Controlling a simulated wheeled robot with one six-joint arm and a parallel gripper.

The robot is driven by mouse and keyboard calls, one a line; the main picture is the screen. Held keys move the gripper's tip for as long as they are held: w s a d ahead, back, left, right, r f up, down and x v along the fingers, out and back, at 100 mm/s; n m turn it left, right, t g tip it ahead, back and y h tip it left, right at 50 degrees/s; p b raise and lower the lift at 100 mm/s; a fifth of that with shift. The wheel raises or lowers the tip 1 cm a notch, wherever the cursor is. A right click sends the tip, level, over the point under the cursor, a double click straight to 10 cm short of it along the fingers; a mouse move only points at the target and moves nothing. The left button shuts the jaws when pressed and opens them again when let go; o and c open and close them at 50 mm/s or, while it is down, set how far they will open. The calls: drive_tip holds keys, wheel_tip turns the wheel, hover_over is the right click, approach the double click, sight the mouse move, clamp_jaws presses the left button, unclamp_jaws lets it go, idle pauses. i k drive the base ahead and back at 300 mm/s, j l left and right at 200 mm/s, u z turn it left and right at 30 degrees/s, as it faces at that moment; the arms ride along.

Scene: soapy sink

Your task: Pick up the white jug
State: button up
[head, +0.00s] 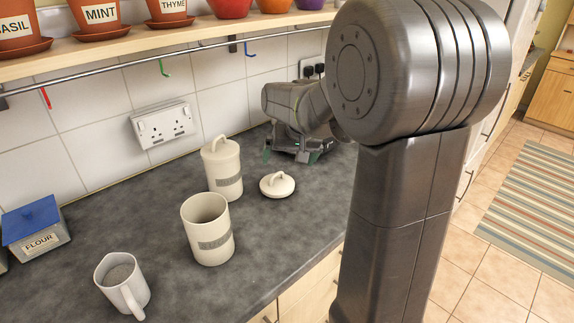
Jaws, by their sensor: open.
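A white jug (133,296) stands upright on the dark grey countertop (110,228) at the lower left of the head view. Its top is open, with something greyish inside. Its handle points toward the front of the counter. My gripper (293,155) is at the back right of the counter, low near the surface and the tiled wall. It is open and no object shows between its fingers. It is well apart from the jug, with the cream canisters between them. My own arm hides part of the right side of the counter.
An open cream canister (208,232), a lidded one (222,168) and a loose lid (278,185) stand between gripper and jug. A blue-lidded flour box (36,232) is at left. A rail and a shelf (180,38) with pots hang above.

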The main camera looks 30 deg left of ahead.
sight(120, 275)
drive_tip(key=u, duration=3.05)
